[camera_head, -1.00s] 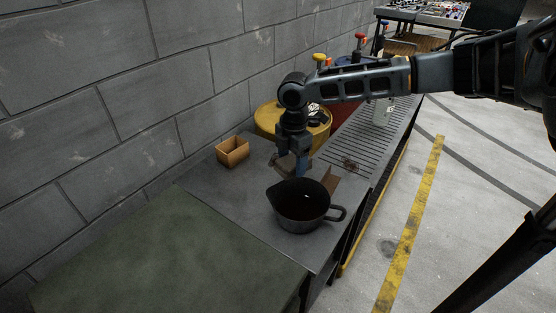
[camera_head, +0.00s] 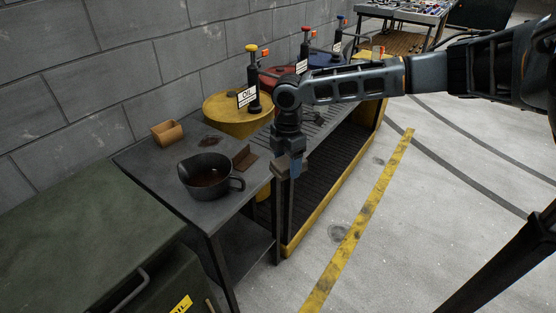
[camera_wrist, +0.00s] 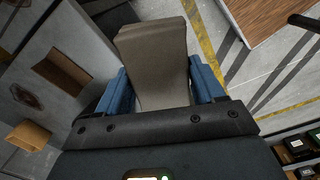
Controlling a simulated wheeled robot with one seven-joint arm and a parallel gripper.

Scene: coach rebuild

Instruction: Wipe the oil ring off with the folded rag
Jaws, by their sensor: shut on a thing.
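My gripper (camera_head: 289,168) is shut on the folded rag, a grey-brown pad that shows in the wrist view (camera_wrist: 152,60) between the blue fingers (camera_wrist: 160,88). It hangs beside the right edge of the metal bench (camera_head: 150,160), with floor showing beyond the rag. A dark oily mark (camera_head: 210,141) lies on the bench top, between the tan box and the black pot. It also shows in the wrist view (camera_wrist: 26,96) as a blurred dark patch. The rag is apart from it. I cannot tell if the mark is a full ring.
A black pot (camera_head: 208,180) with dark liquid, an open tan box (camera_head: 167,133) and a brown flat piece (camera_head: 244,157) stand around the mark. Behind are a yellow drum (camera_head: 225,113) and pumps. A green cabinet (camera_head: 80,220) is at front left.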

